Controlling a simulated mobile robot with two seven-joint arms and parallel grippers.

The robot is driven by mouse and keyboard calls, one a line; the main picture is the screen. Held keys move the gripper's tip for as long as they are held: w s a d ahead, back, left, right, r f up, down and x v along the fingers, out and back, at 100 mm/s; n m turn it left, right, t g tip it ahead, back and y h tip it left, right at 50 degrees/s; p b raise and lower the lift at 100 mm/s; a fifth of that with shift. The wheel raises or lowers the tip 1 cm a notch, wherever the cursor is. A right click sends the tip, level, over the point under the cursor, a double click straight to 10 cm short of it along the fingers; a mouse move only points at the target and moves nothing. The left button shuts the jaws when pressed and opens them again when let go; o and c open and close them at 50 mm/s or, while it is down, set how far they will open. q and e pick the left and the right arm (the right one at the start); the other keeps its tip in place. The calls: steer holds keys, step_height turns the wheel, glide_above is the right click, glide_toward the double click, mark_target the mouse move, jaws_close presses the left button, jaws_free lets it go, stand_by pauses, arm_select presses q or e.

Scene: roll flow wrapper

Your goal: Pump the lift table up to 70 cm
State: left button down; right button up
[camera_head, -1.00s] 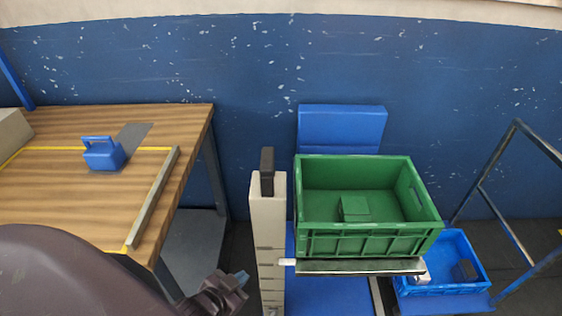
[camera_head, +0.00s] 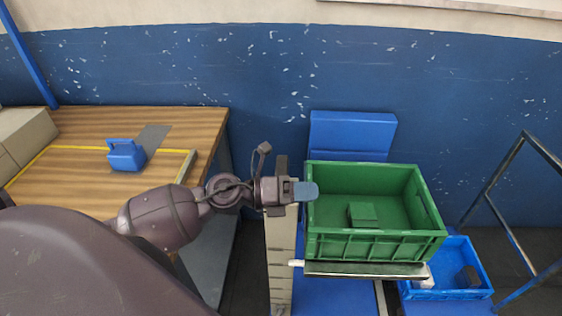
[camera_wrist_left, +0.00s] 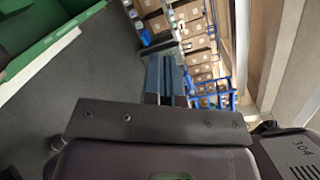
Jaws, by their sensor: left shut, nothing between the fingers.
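The lift table's platform (camera_head: 366,271) carries a green crate (camera_head: 375,247) and has a small white pointer at its left edge. The pointer meets a pale upright post (camera_head: 280,265) with dark graduation marks; I cannot read them. My left gripper (camera_head: 305,191) is shut and empty, in front of the post's upper part in the head view and close to the crate's left rim. Its blue-grey fingers lie together in the left wrist view (camera_wrist_left: 166,80), with the crate's green wall (camera_wrist_left: 40,45) at upper left. I cannot make out a pump pedal or lever. My right gripper is not in view.
A wooden workbench (camera_head: 80,190) stands left, with a blue jug-like object (camera_head: 126,156) on it. A blue bin (camera_head: 440,283) and a metal frame (camera_head: 497,177) stand right. A blue panel (camera_head: 352,131) rises behind the crate. Shelves of cartons (camera_wrist_left: 195,40) show in the wrist view.

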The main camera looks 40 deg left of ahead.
arm_select(q)
steer(key=w+a+r+m+g+y+p, duration=0.2)
steer(key=w+a+r+m+y, duration=0.4)
steer(key=m, duration=0.8)
steer(key=a+r+y+p, duration=0.1)
steer(key=a+r+y, duration=0.2)
steer(key=a+y, duration=0.1)
steer(key=shift+w+a+r+m+g, duration=0.15)
steer(key=shift+a+r+m+g, duration=0.05)
steer(key=shift+r+m+g, duration=0.1)
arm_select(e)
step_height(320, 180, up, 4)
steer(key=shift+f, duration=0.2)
arm_select(q)
steer(key=shift+f, duration=0.1)
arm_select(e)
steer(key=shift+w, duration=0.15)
